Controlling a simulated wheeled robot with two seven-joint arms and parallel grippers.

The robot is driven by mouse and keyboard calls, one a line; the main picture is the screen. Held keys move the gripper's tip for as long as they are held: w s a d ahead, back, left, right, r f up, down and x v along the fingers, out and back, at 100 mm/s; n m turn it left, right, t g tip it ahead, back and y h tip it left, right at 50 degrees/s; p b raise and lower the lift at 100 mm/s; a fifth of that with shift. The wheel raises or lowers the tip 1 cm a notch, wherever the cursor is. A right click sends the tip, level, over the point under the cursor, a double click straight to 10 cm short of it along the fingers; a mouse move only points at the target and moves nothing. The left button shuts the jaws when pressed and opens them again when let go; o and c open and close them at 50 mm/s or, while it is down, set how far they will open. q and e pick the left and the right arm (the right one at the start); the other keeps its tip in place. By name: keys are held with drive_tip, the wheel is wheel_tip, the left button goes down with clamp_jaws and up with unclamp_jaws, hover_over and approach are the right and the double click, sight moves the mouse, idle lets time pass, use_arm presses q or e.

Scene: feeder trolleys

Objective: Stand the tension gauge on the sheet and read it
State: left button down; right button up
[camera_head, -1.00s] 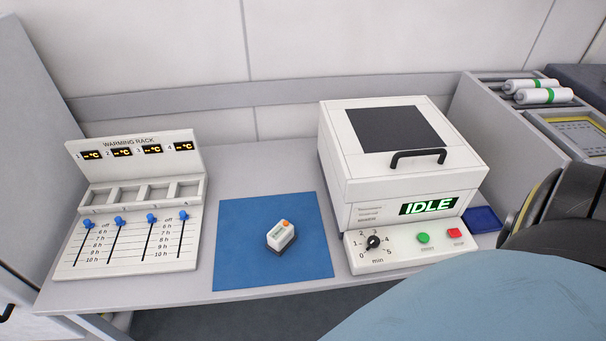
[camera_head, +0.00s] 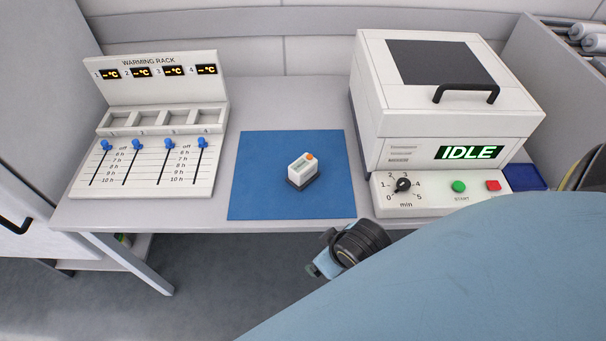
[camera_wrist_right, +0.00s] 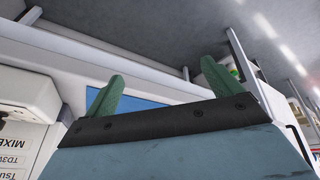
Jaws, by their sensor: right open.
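The tension gauge (camera_head: 303,171) is a small white box with a grey display face, an orange button on top and a dark base. It stands upright on the blue sheet (camera_head: 262,178), right of the sheet's middle. Its display is too small to read. My right gripper (camera_wrist_right: 162,88) shows in the right wrist view with two green fingers spread wide and nothing between them. A blue patch, perhaps the sheet, shows beyond the fingers. In the head view my right arm covers the lower right, and its gripper's fingers cannot be made out. My left gripper is out of view.
A warming rack (camera_head: 160,120) with blue sliders stands left of the sheet. A white lidded machine (camera_head: 445,130) reading IDLE, with a knob and buttons, stands to its right. A dark blue tray (camera_head: 524,178) lies beyond. The table (camera_head: 285,105) is clear behind the sheet.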

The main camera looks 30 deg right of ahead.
drive_tip(key=w+r+n+t+b, duration=0.1)
drive_tip(key=w+r+n+t, duration=0.3)
drive_tip(key=w+r+t, duration=1.2)
drive_tip(key=w+a+r+n+g+y, duration=0.2)
drive_tip(key=a+r+n+g+y, duration=0.1)
drive_tip(key=a+r+n+y, duration=0.7)
drive_tip(key=w+a+r+n+g+y, duration=0.2)
drive_tip(key=a+r+n+g+y, duration=0.35)
drive_tip(key=n, duration=0.65)
drive_tip(key=n+g+h, duration=1)
drive_tip(key=g+h, duration=0.2)
drive_tip(key=h, duration=0.3)
hover_over(303, 163)
drive_tip(key=f, duration=1.4)
drive_tip(key=f+b, duration=0.1)
drive_tip(key=f, duration=0.6)
drive_tip(key=shift+w+d+f, duration=0.1)
drive_tip(key=shift+w+f, duration=0.25)
drive_tip(key=shift+f+n, duration=0.3)
drive_tip(key=shift+f, duration=0.15)
drive_tip(key=shift+s+f, duration=0.1)
drive_tip(key=shift+f, duration=0.15)
drive_tip(key=f, duration=0.4)
drive_tip(key=shift+s+f, duration=0.2)
drive_tip(key=shift+f, duration=0.05)
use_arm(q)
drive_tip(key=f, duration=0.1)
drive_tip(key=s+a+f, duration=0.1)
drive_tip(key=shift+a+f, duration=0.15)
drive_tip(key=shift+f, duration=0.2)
